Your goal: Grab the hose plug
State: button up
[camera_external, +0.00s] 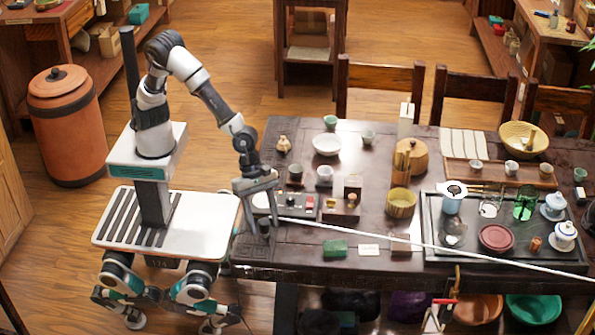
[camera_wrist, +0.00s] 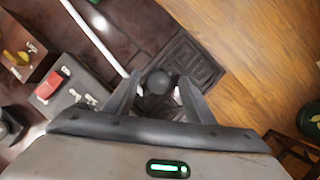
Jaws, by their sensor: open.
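A dark round piece (camera_wrist: 158,81), which looks like the hose plug, sits between my fingertips in the wrist view. A thin white hose (camera_wrist: 98,40) runs down toward it; the join is hidden behind the left finger. My gripper (camera_wrist: 159,88) is open, with one finger on each side of the dark piece; I cannot tell whether either touches it. In the external view my gripper (camera_external: 261,219) points down at the left end of the dark table, and the white hose (camera_external: 430,243) stretches from near it across the front to the right.
A grey box with a red switch (camera_wrist: 49,85) lies left of my gripper, and a wooden box with a yellow knob (camera_wrist: 18,58) beyond it. A green block (camera_external: 334,248) lies on the table (camera_external: 310,262) to the right. A tea tray (camera_external: 432,215) with cups stands farther right.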

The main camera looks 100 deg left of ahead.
jog(key=shift+x, duration=0.8)
jog(key=shift+c, duration=0.2)
jog(key=shift+r, duration=0.1)
jog(key=c, duration=1.1)
jog(key=shift+r, duration=0.1)
